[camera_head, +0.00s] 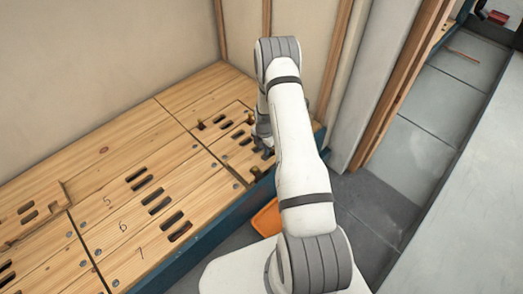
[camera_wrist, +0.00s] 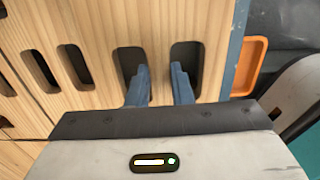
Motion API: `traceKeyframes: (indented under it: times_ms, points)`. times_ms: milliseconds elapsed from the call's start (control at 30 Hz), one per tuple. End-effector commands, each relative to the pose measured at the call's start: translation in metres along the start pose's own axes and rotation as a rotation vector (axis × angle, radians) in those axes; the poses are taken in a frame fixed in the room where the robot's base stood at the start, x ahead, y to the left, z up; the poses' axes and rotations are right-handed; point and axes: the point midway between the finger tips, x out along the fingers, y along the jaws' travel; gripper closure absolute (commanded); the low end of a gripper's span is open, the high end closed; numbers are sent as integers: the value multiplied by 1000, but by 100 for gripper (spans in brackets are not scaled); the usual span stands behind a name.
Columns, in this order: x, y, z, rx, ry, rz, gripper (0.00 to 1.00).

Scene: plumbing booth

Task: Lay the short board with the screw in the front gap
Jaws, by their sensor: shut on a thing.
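My gripper (camera_wrist: 160,82) has its two blue fingers reaching into two neighbouring dark slots of a light wooden board (camera_wrist: 158,30). It is shut on the strip of wood between the slots. In the head view my gripper (camera_head: 264,146) is at the right end of the wooden deck, low over a short slotted board (camera_head: 232,149), and my arm hides part of it. I cannot make out a screw on this board. A small dark notch (camera_head: 240,179) shows at the board's front end, near the deck's front edge.
The deck (camera_head: 122,205) has long slotted boards marked 5, 6 and 7. A raised board (camera_head: 32,215) lies at the left. An orange tray (camera_head: 267,218) sits below the blue front edge (camera_head: 205,232). Walls close off the back.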

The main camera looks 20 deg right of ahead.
Motion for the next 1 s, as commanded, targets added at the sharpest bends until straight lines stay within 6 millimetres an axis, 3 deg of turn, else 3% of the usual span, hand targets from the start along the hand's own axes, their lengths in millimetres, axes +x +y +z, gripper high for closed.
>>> traceKeyframes:
  times_ms: [1000]
  points:
    - [26,0,1,1,-1,1,100]
